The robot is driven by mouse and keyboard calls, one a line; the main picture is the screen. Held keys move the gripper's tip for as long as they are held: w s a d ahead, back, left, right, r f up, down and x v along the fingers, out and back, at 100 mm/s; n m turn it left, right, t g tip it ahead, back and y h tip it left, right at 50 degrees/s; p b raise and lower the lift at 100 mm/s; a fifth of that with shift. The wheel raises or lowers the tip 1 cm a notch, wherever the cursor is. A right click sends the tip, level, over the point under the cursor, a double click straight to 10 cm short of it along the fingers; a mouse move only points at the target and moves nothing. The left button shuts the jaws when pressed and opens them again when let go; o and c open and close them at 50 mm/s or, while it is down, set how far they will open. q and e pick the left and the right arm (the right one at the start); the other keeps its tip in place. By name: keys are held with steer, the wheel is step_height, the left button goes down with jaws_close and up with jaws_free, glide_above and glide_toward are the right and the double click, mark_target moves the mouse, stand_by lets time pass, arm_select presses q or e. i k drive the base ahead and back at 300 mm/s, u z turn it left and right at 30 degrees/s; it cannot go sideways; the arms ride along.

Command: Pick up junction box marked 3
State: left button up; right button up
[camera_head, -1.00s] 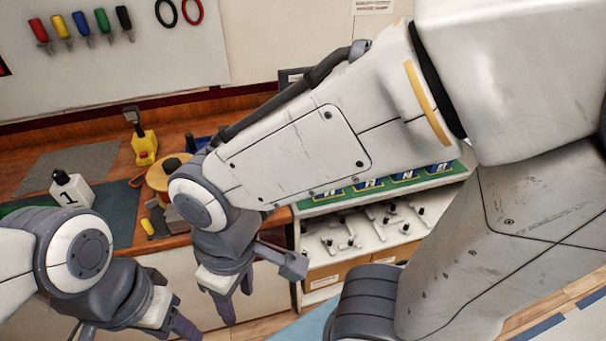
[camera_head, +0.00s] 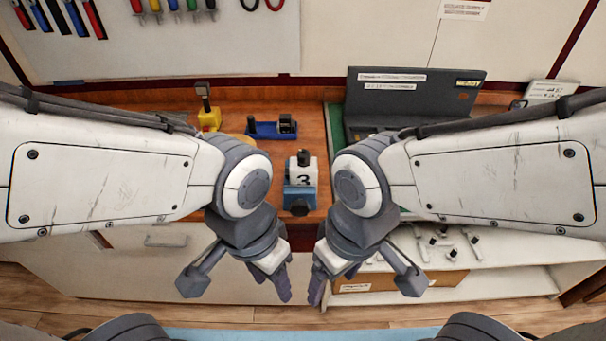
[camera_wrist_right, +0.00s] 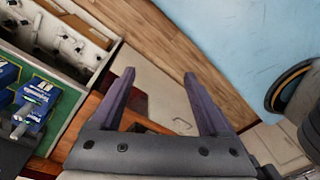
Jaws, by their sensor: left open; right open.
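The junction box marked 3 (camera_head: 303,178) stands upright on the wooden worktop, between my two arms in the head view. It is white with a black knob on top, and a blue block with a dark knob (camera_head: 299,200) shows directly in front of it. My left gripper (camera_head: 280,293) is open and empty in front of the worktop, below and left of the box. My right gripper (camera_head: 319,293) is open and empty, below and right of it. The right gripper's two fingers (camera_wrist_right: 157,100) show apart in the right wrist view, with nothing between them.
A yellow device (camera_head: 209,118) and a blue tool (camera_head: 271,129) stand behind the box. A dark grey panel (camera_head: 413,94) stands at the back right. A white shelf with small metal parts (camera_head: 480,280) lies on the right. Tools hang on the back wall board.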

mark_target(300, 174)
steer(key=k, duration=1.3)
steer(key=u, duration=0.65)
steer(key=i, duration=0.55)
steer(key=u, duration=1.05)
steer(key=i, duration=1.4)
steer(key=z, duration=1.15)
steer(key=i, duration=0.6)
steer(key=z, duration=0.7)
